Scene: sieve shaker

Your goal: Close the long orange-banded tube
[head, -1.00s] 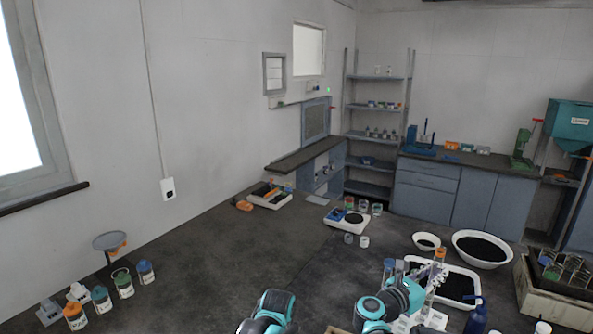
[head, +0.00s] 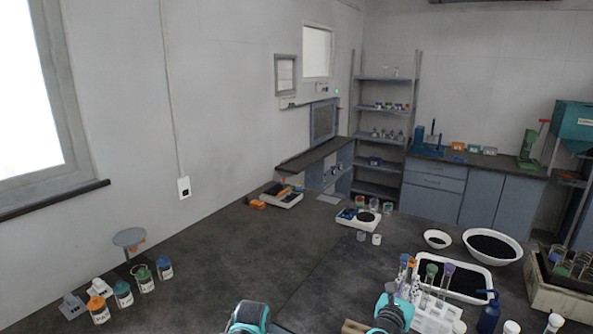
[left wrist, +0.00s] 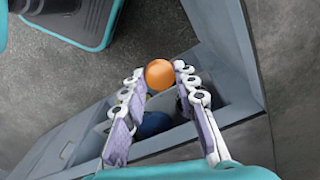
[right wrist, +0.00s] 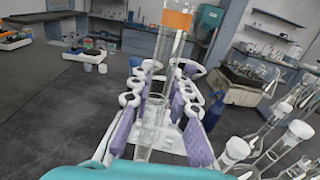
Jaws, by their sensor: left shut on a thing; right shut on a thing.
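The long clear tube (right wrist: 163,70) has an orange band (right wrist: 178,18) near its upper end and stands roughly upright in the right wrist view. My right gripper (right wrist: 160,78) is shut around the tube below the band. The tube's very top is cut off by the picture edge. In the head view the orange band (head: 411,262) shows small above my right arm. My left gripper (left wrist: 160,76) is shut on a round orange cap (left wrist: 160,74), held at its fingertips. The left fingers do not show in the head view, where only my left arm enters at the bottom.
Lidded jars (head: 123,293) stand at left.

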